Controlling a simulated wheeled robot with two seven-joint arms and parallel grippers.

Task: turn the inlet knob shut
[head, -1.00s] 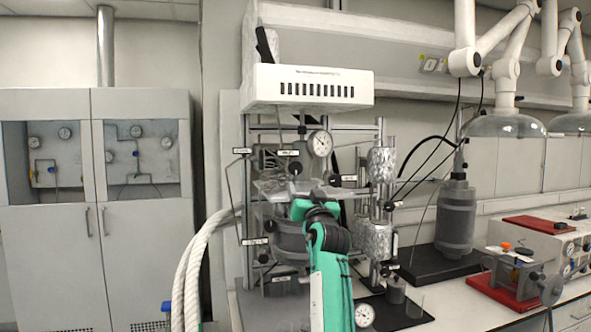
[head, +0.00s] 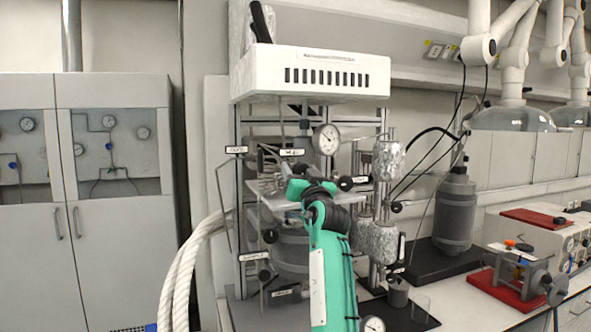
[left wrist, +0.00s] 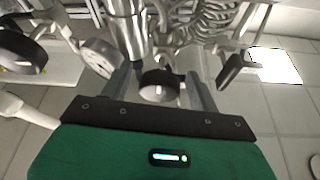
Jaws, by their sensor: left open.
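The reactor rig carries several black knobs with small white labels, too small to read surely in the head view. One black knob (head: 300,169) sits under a central label, just above my left gripper (head: 305,184). My green left arm comes up from below and hides part of the rig behind it. In the left wrist view my left gripper (left wrist: 160,80) is open, its two grey fingers apart. A round black knob (left wrist: 161,85) shows between the fingers, with a gap on each side. I cannot tell for sure that this is the inlet knob.
A pressure gauge (head: 326,139) and another black knob (head: 346,184) are close to my left gripper. Foil-wrapped cylinders (head: 377,241) stand to its right. A white box (head: 310,75) overhangs the rig. White hoses (head: 190,262) hang at the left.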

